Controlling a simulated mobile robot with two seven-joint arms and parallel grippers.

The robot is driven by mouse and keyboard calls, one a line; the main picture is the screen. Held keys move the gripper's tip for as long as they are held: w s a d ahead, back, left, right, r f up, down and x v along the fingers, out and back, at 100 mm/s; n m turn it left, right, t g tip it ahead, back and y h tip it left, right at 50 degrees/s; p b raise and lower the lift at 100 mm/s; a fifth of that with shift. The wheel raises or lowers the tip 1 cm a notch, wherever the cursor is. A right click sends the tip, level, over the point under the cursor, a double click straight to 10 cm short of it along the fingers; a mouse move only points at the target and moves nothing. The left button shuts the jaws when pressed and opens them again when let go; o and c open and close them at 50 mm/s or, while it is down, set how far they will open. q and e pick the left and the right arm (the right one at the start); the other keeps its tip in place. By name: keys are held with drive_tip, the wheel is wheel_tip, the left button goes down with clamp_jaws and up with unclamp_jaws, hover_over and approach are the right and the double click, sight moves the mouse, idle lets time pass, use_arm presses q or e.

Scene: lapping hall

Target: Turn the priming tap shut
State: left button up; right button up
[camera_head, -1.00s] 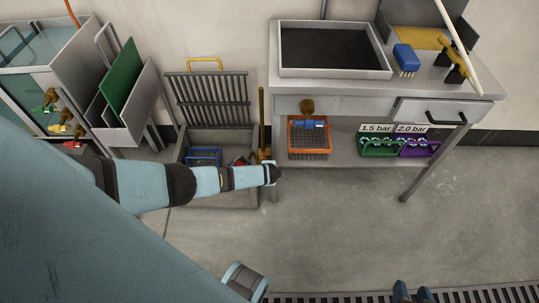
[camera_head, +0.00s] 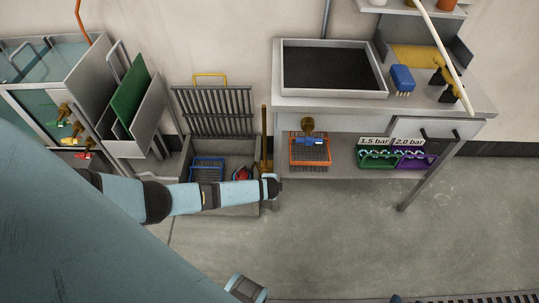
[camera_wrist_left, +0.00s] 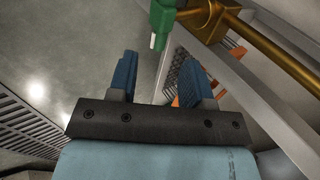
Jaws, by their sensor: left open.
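The priming tap shows in the left wrist view as a brass body (camera_wrist_left: 203,20) on a brass pipe (camera_wrist_left: 275,52), with a green handle (camera_wrist_left: 163,18) that has a pale tip. In the head view, a brass upright pipe (camera_head: 264,130) beside the bench's left leg looks like the same tap; its green handle is not visible there. My left gripper (camera_wrist_left: 155,62) is open and empty, its two blue fingers apart. The handle appears just beyond the fingertips, not between them. In the head view my left gripper (camera_head: 273,187) is just below the pipe's foot. Only a bit of my right gripper (camera_head: 397,299) shows at the bottom edge.
An orange basket (camera_head: 310,153) and green and purple crates sit on the lower shelf. A grey bin with a blue basket (camera_head: 207,168) lies under my left forearm. Open floor (camera_head: 330,235) is in front.

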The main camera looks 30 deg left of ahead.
use_arm(q)
drive_tip(key=p+v, duration=0.1)
drive_tip(key=v, duration=0.3)
drive_tip(key=shift+s+d+r, duration=0.1)
drive_tip(key=shift+s+r, duration=0.1)
drive_tip(key=shift+r, duration=0.1)
